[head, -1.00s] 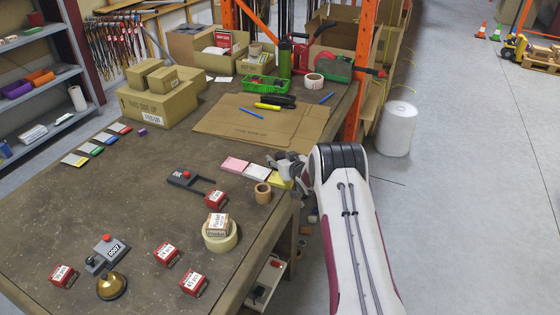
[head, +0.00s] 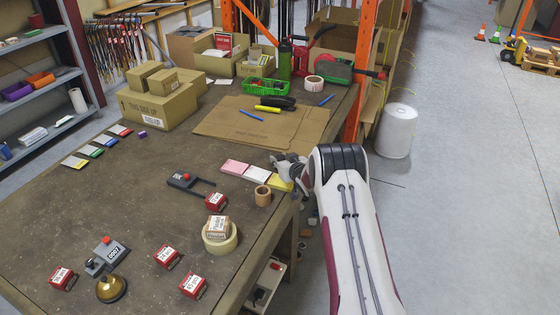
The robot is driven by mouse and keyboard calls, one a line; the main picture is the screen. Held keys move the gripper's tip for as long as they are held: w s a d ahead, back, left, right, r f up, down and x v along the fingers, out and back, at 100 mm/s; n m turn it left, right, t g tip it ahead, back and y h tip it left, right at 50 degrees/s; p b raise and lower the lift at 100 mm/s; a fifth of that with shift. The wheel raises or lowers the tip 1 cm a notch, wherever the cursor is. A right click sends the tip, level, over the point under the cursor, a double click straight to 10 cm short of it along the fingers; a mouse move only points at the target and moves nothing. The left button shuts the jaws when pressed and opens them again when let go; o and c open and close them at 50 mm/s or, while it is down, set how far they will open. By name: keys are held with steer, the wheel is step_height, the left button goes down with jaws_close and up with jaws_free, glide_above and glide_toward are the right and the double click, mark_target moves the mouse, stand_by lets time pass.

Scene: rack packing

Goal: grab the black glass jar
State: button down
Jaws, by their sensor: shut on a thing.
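My gripper (head: 289,170) is partly in view at the right edge of the workbench (head: 110,195), just beyond the pink, white and yellow pads. My pale arm comes up from the bottom right and blocks part of the view. The fingertips are small and hard to make out. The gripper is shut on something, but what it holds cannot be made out. I cannot pick out a black glass jar anywhere in the head view.
The sticky pads (head: 256,173) and a brown tape roll (head: 263,196) lie near my gripper. A flat cardboard sheet (head: 225,124) lies beyond, with a green basket (head: 266,86) behind it. Red boxes (head: 193,285) stand at the near end. An orange rack post (head: 361,70) rises at the right.

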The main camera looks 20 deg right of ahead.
mark_target(280, 157)
steer(key=shift+r, duration=4.85)
